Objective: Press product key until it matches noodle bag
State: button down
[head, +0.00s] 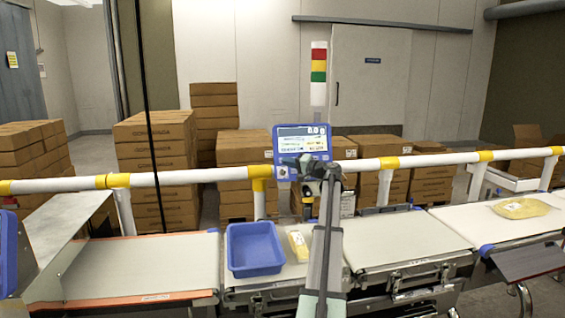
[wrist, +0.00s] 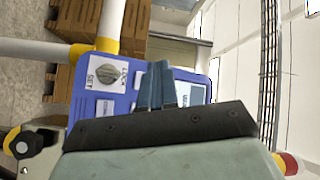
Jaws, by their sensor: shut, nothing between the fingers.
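The checkweigher's blue control panel (head: 301,132) stands on the rail in the head view, with a lit screen whose small text I cannot read. In the wrist view the blue panel (wrist: 88,100) shows a rotary knob (wrist: 111,72) marked SET and LOCK, and pale keys partly hidden by my fingers. My gripper (wrist: 157,75) is shut and empty, its tips in front of the panel; I cannot tell if they touch a key. A yellow bag (head: 520,208) lies on the right belt and a yellow pack (head: 299,246) lies on the middle belt; I cannot tell which is noodles.
A blue tray (head: 255,248) sits beside the yellow pack. A white rail with yellow joints (head: 215,175) runs behind the belts. The left belt (head: 140,268) is clear. Stacked cartons (head: 155,150) and a signal tower (head: 319,65) stand behind.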

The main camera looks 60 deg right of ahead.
aim_at(277, 159)
jog(key=shift+w+d+f, duration=0.25)
jog(key=shift+w+d, duration=0.4)
jog(key=shift+w+d+f, duration=0.25)
jog(key=shift+w+d, duration=0.35)
jog(key=shift+w, duration=0.05)
jog(key=shift+d, duration=0.1)
dwell(1.1)
jog(key=shift+w+d+f, duration=0.1)
jog(key=shift+w+d, duration=0.1)
jog(key=shift+w, duration=0.05)
jog(key=shift+w+d+f, duration=0.15)
jog(key=shift+w+d, duration=0.1)
jog(key=shift+w, duration=0.05)
dwell(1.0)
dwell(0.4)
jog(key=shift+s+a+r, duration=0.2)
jog(key=shift+s+a, duration=0.35)
jog(key=shift+s, duration=0.05)
jog(key=shift+s+a+r, duration=0.25)
jog(key=shift+s+a, duration=0.3)
jog(key=shift+s+a+r, duration=0.25)
jog(key=shift+s+a, duration=0.35)
jog(key=shift+s+a+r, duration=0.25)
jog(key=shift+s+a, duration=0.3)
dwell(1.3)
